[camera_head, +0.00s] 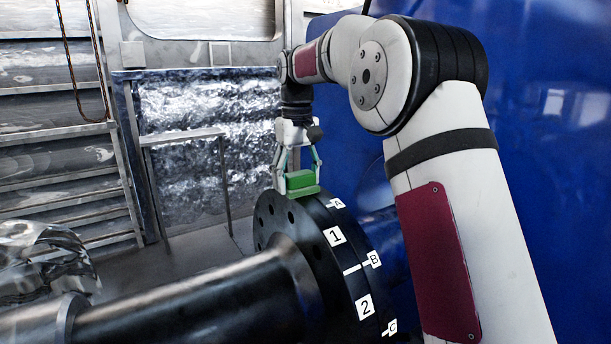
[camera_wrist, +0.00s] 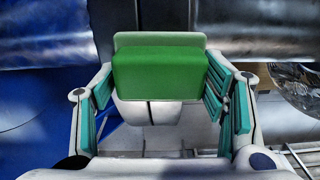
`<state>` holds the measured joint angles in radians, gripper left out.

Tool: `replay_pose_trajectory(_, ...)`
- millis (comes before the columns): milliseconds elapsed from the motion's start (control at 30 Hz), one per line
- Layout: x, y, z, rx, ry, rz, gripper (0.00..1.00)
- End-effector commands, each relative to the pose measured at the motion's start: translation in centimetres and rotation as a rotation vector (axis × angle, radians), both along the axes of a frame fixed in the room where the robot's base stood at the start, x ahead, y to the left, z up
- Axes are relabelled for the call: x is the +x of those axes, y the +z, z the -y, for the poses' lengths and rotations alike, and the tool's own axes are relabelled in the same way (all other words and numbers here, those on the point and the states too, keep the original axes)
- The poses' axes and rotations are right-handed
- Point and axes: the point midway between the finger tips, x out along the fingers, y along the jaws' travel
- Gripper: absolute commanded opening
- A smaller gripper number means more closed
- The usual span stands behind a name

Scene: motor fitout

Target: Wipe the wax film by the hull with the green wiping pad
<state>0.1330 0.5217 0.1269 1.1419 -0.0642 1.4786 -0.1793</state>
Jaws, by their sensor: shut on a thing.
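The green wiping pad (camera_head: 301,182) is a bright green block with a pale backing. My gripper (camera_head: 302,170) is shut on it and points down, with the pad just above or at the top edge of a black flange; I cannot tell whether they touch. In the wrist view the pad (camera_wrist: 160,74) sits between the two teal-lined fingers. The hull appears to be the large glossy blue surface (camera_head: 555,150) behind my arm at the right. I cannot make out a wax film; my arm hides part of the blue surface.
The black flange (camera_head: 316,247), with bolt holes and labels 1, 2, A, B and C, joins a thick dark shaft (camera_head: 190,308) across the foreground. Metal shelving (camera_head: 62,170) stands at the left, a frame (camera_head: 184,136) behind. Some floor shows between them.

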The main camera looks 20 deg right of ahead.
Motion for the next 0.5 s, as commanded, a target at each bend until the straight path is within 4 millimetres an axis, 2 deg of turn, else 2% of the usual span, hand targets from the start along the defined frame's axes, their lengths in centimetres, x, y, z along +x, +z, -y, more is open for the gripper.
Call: replay_pose_trajectory(500,-0.6,0.1,-2.9,0.002,0.004,-0.003,0.33)
